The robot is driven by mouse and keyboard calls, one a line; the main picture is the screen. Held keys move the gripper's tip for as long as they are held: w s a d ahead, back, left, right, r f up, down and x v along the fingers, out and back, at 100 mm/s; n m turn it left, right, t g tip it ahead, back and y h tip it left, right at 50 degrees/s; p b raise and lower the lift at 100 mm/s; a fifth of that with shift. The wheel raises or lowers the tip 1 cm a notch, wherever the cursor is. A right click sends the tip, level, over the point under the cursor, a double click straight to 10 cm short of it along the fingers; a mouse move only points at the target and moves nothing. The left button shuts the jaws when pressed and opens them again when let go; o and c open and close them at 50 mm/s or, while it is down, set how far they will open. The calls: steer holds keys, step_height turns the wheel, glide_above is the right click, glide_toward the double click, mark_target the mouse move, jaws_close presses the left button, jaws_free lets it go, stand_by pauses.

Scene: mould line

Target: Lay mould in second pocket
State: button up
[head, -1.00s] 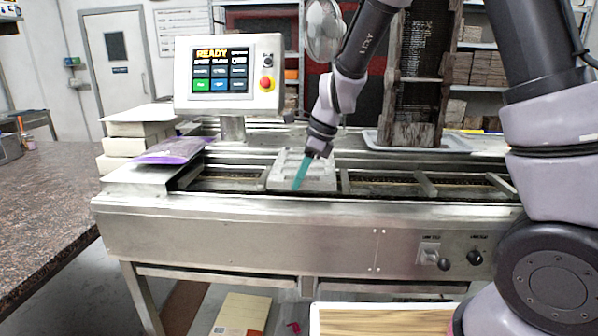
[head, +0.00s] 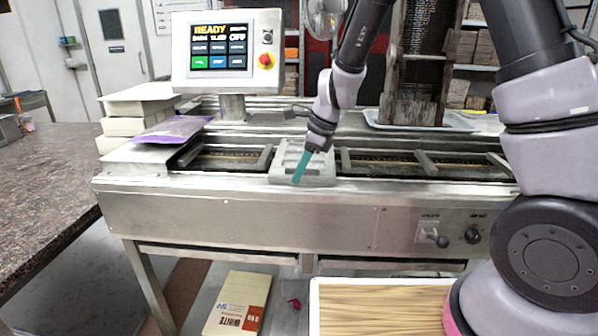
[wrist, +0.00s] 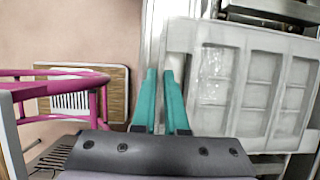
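The mould (head: 330,171) is a pale grey-white block with several compartments. In the head view it is at the middle of the metal line, near its front edge, between a dark pocket on its left and one on its right. I cannot tell if it rests fully in the pocket under it. My gripper (head: 296,181) points down at the mould's front side, its teal fingers close together. In the wrist view the gripper (wrist: 160,72) appears shut on the mould's near wall; the mould (wrist: 240,122) extends to the right. The fingertips' contact is partly hidden.
The left pocket (head: 225,160) and the right pockets (head: 385,163) look empty. A control screen (head: 226,52) stands behind the line. A purple packet (head: 172,131) and stacked blocks (head: 138,107) are at the left end. A wood-topped board (head: 380,306) lies in front, below.

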steer(key=o, duration=0.4)
steer(key=shift+c, duration=0.2)
steer(key=shift+r, duration=0.1)
steer(key=v, duration=1)
steer(key=shift+r, duration=0.3)
steer(key=shift+d, duration=0.1)
steer(key=s+d+r+n+t, duration=0.35)
steer(key=d+r+n, duration=0.25)
steer(key=d+r, duration=0.55)
steer(key=s+d+r+n+t+h, duration=0.2)
steer(key=s+d+r+n, duration=0.3)
steer(key=s+d+n, duration=0.3)
steer(key=s+d+t, duration=0.1)
steer(key=s+d, duration=0.1)
steer(key=d, duration=0.2)
steer(key=shift+s+d+h, duration=0.2)
steer(key=shift+d+h, duration=0.05)
steer(key=shift+h, duration=0.05)
